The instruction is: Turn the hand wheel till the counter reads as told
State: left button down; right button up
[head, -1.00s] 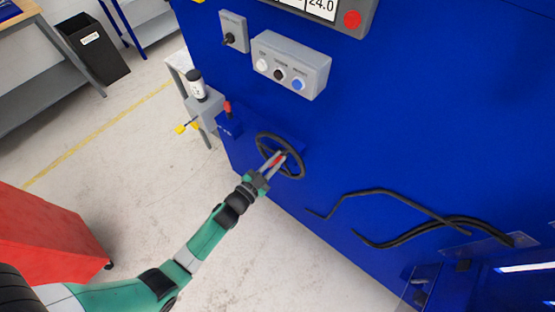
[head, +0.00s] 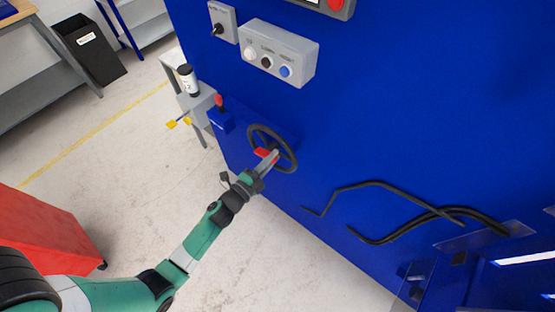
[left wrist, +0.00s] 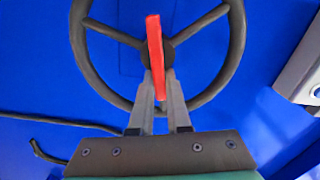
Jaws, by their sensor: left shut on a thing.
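The black hand wheel (head: 290,143) is mounted on the blue machine's front face. In the left wrist view, the wheel (left wrist: 233,62) shows its rim and spokes, with the lower hub covered. My left gripper (head: 271,158) is in front of the wheel's middle, shut on a slim red handle (head: 262,152). In the left wrist view, the red handle (left wrist: 154,45) stands upright between the fingertips (left wrist: 161,80), across the hub. Whether it is fixed to the wheel I cannot tell. The display panel (head: 312,3) is cut off at the top edge; no number is readable. My right gripper is out of view.
A grey box with white, dark and blue buttons (head: 306,54) sits above the wheel. A switch (head: 223,22) is beside it. Black hoses (head: 385,184) lie to the right. A red cabinet (head: 50,228) stands at lower left. The floor below the wheel is clear.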

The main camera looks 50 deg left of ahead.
pick_arm(q)
jog(key=shift+s+a+f+m, duration=0.1)
jog(key=shift+f+m, duration=0.4)
jog(key=shift+m, duration=0.4)
jog(key=c, duration=1)
grip_release()
jog(key=shift+o, duration=0.7)
jog(key=shift+r, duration=0.1)
jog(key=shift+a+r, duration=0.1)
